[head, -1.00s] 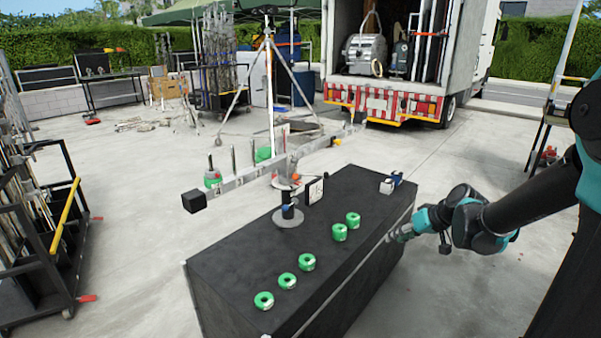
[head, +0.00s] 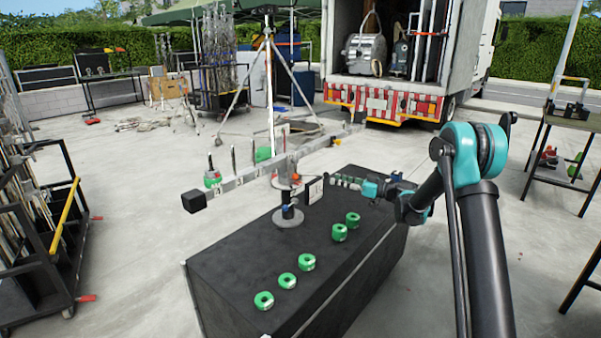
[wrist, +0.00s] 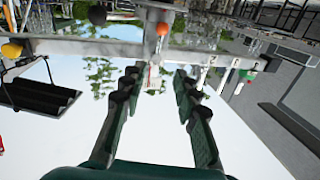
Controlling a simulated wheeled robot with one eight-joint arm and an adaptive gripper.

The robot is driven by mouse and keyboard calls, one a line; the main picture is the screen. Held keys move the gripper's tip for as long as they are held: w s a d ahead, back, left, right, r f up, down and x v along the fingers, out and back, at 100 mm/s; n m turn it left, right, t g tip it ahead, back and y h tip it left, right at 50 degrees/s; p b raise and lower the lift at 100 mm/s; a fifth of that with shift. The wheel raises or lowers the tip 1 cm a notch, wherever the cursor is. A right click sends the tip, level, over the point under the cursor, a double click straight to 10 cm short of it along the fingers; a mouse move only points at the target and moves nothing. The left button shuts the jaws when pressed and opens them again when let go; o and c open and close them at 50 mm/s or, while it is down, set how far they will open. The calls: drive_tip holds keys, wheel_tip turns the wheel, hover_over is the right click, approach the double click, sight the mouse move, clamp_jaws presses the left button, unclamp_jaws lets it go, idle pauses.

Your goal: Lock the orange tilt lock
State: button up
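The orange tilt lock shows as a small orange knob (head: 295,178) on the pivot of the balance-like beam (head: 240,180), above the short post on the black case. In the wrist view the orange knob (wrist: 162,29) is beyond my fingertips, near the top centre. My gripper (head: 334,180) is over the black case, just right of the pivot, pointing left towards it. The wrist view shows my two fingers (wrist: 157,75) spread apart with nothing between them. The knob is apart from the fingers.
The black case (head: 235,262) bears several green tape rolls (head: 307,262) along its front. A yellow knob (wrist: 12,49) and a black knob (wrist: 97,15) show in the wrist view. A tripod stands behind.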

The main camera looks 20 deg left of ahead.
drive_tip(key=w+a, duration=0.2)
drive_tip(key=a, duration=1.5)
drive_tip(key=shift+w+a, duration=0.2)
drive_tip(key=shift+w, duration=0.2)
clamp_jaws()
